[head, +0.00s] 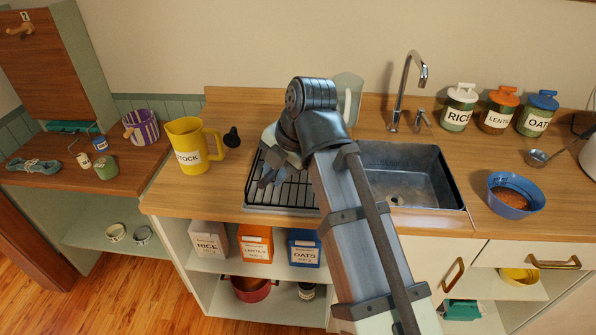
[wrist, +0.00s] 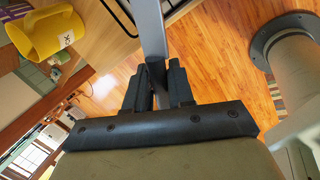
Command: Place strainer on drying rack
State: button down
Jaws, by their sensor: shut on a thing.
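My gripper (head: 268,176) is low over the left part of the black wire drying rack (head: 292,190), beside the sink. In the wrist view my gripper (wrist: 158,78) has its fingers closed around a flat grey strip (wrist: 152,28), which looks like the strainer's handle. The strip runs up out of the top of that picture, so the strainer's bowl is not seen there. In the head view my arm and hand hide most of what is held, and I cannot tell whether it touches the rack. Part of the rack is hidden behind my arm.
A yellow STOCK jug (head: 189,146) and a small black object (head: 232,138) stand left of the rack. The sink (head: 402,175), with its tall tap (head: 407,88), is to the right. A pale green-grey item (head: 348,84) stands behind my arm. A blue bowl (head: 514,193) is farther right.

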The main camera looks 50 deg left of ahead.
jog(key=shift+d+f+n, duration=0.1)
jog(key=shift+d+n, duration=0.2)
jog(key=shift+n, duration=0.1)
jog(key=shift+f, duration=5.15)
jog(key=c, duration=1)
grip_release()
jog(key=v, duration=1.2)
jog(key=shift+w+a+r, duration=0.1)
jog(key=shift+a+r, duration=0.05)
jog(key=shift+r, duration=0.1)
